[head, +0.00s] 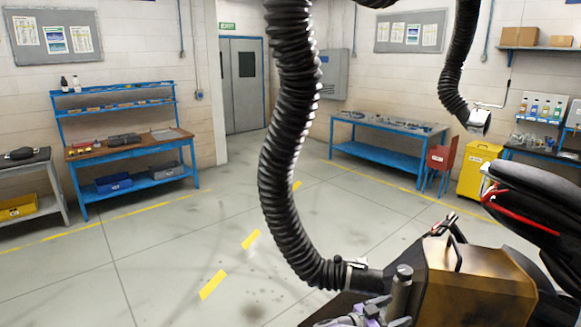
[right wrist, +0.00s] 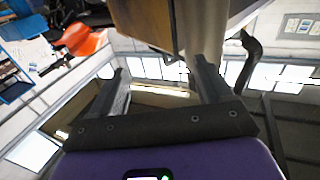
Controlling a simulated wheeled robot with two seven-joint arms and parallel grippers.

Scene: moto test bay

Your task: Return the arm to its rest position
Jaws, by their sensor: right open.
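My right gripper (head: 378,308) is at the bottom of the head view, in front of the hose end and the brown metallic box-shaped part (head: 478,280) of the motorcycle. In the right wrist view my right gripper (right wrist: 162,80) shows two fingers spread apart, with nothing held between them. The brown part (right wrist: 143,25) is beyond the fingertips there. A black corrugated hose (head: 285,130) hangs from above, and its clamped lower end meets the left side of the brown part. Whether the gripper touches the hose or the part I cannot tell. My left gripper is not in view.
The black motorcycle seat (head: 530,195) is at the right. A second hose (head: 458,70) hangs at the upper right. Blue workbenches (head: 135,150) and (head: 385,140) stand along the walls, with a yellow cabinet (head: 479,172) at right. The floor (head: 160,265) at left is open.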

